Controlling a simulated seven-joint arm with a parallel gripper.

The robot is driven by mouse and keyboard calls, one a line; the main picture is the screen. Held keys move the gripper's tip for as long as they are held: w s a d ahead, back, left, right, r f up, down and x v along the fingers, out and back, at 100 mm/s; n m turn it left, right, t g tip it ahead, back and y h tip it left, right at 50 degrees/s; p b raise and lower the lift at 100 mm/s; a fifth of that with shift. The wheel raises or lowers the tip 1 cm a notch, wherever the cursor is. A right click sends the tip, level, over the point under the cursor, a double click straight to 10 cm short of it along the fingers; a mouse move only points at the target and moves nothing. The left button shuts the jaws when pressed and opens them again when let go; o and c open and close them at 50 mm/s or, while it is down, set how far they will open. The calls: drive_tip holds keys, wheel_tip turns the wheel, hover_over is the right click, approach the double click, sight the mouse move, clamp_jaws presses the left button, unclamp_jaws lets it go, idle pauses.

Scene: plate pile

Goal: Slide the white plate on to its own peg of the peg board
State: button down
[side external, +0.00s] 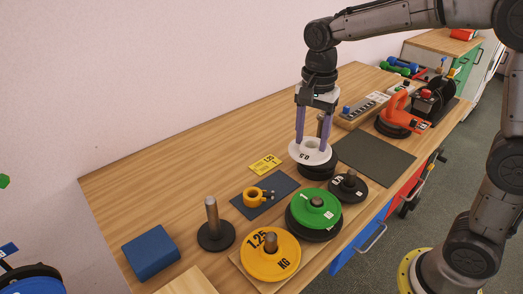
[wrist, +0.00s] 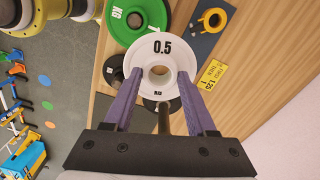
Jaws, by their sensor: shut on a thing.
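The white plate (side external: 301,156), marked 0.5, is held level by my gripper (side external: 311,143). Its two purple fingers are shut on the plate's raised hub. In the wrist view the white plate (wrist: 158,45) shows its centre hole empty, with a bare peg (wrist: 164,118) between the plate and my gripper's palm. In the side view the peg (side external: 321,122) stands up behind the plate. A black disc (side external: 318,172) lies below the plate and is partly hidden by it. The wooden peg board (side external: 249,280) carries a green plate (side external: 303,211) and a yellow plate (side external: 258,257) on pegs.
A small black plate (side external: 348,187) is on a peg beside the green one. A separate peg stand (side external: 215,236), a blue block (side external: 150,256) and a yellow ring clamp (side external: 255,197) on a dark mat are at left. A dark mat (side external: 373,158) to the right is clear.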

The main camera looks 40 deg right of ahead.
drive_tip(key=s+d+r+m, duration=0.2)
drive_tip(key=s+d, duration=0.4)
drive_tip(key=d, duration=0.5)
drive_tip(key=shift+s+r+m, duration=0.15)
drive_tip(key=shift+s+m, duration=0.05)
drive_tip(key=shift+m, duration=0.5)
hover_over(353, 170)
drive_tip(key=shift+f, duration=3.5)
drive_tip(key=shift+f, duration=2)
drive_tip(key=shift+f, duration=0.1)
drive_tip(key=shift+f, duration=1.35)
